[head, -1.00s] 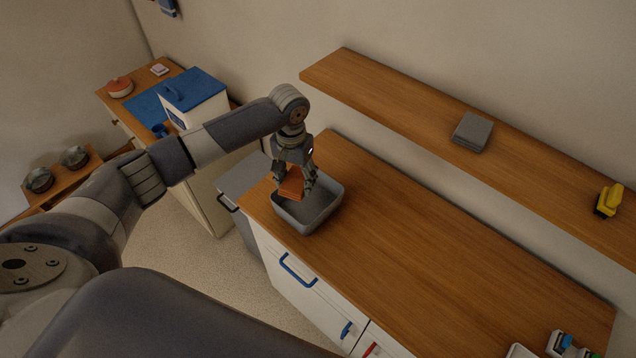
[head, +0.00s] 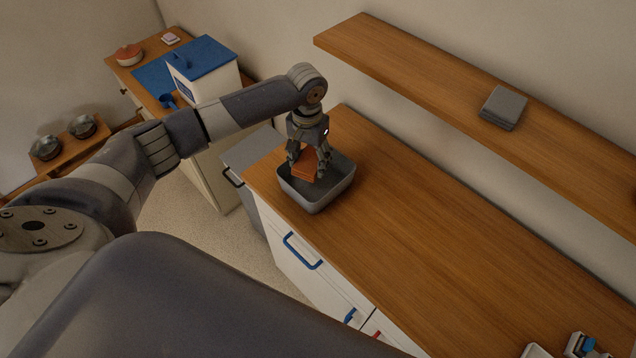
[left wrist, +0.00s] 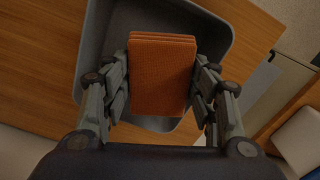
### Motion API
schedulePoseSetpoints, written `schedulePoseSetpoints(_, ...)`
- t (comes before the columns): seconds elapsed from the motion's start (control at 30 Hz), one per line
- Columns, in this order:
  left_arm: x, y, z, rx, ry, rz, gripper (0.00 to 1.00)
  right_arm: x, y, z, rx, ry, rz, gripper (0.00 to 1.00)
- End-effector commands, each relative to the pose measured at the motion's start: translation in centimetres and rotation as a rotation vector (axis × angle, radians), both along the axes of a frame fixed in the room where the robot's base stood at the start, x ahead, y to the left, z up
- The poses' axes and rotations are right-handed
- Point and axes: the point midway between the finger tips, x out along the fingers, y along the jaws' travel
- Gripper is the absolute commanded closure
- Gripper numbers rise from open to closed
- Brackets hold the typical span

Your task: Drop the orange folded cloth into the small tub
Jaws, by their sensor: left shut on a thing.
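The orange folded cloth (head: 304,166) is held between the fingers of my left gripper (head: 309,160), which is shut on it. The small tub (head: 318,205) is grey and stands on the wooden counter near its left end. The gripper points down over the tub, with the cloth at or just within the opening; its exact height above the floor of the tub is hard to tell. In the left wrist view the cloth (left wrist: 162,75) sits between both fingers, with the tub (left wrist: 222,32) behind it. My right gripper is not in view.
The wooden counter (head: 430,240) is clear right of the tub. A wall shelf (head: 430,75) above it holds a grey folded cloth (head: 503,106). A blue-lidded white box (head: 205,75) stands on another counter behind my left arm. Small items lie at the bottom right.

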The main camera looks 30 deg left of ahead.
Motion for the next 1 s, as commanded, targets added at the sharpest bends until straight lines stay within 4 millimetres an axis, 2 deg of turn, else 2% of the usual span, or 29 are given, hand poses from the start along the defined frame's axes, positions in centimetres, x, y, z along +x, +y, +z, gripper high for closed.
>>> schedulePoseSetpoints(0.1, 0.0, 0.0, -0.1, 0.0, -0.001, 0.0, 0.65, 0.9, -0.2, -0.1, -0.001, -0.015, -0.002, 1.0)
schedulePoseSetpoints(0.27, 0.0, 0.0, 0.0, 0.0, 0.0, 0.0, 0.65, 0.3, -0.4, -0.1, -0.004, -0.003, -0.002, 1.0)
schedulePoseSetpoints(0.3, 0.0, 0.0, 0.0, 0.0, 0.0, 0.0, 0.37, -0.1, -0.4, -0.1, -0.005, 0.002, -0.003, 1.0)
schedulePoseSetpoints(0.37, 0.0, 0.0, 0.0, 0.0, 0.0, 0.0, 0.23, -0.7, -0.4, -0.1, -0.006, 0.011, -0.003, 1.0)
schedulePoseSetpoints(0.57, 0.0, 0.0, -0.1, 0.0, 0.0, 0.001, 0.22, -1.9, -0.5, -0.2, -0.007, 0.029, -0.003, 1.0)
schedulePoseSetpoints(0.77, 0.0, 0.0, 0.1, 0.0, 0.0, 0.0, 0.22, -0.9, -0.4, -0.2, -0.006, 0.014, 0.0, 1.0)
schedulePoseSetpoints(0.87, 0.1, 0.0, 1.0, -0.001, -0.003, 0.0, 0.22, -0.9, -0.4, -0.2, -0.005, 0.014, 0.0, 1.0)
schedulePoseSetpoints(1.0, 0.1, 0.0, 3.5, -0.001, -0.004, 0.001, 0.22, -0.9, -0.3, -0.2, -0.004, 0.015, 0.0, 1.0)
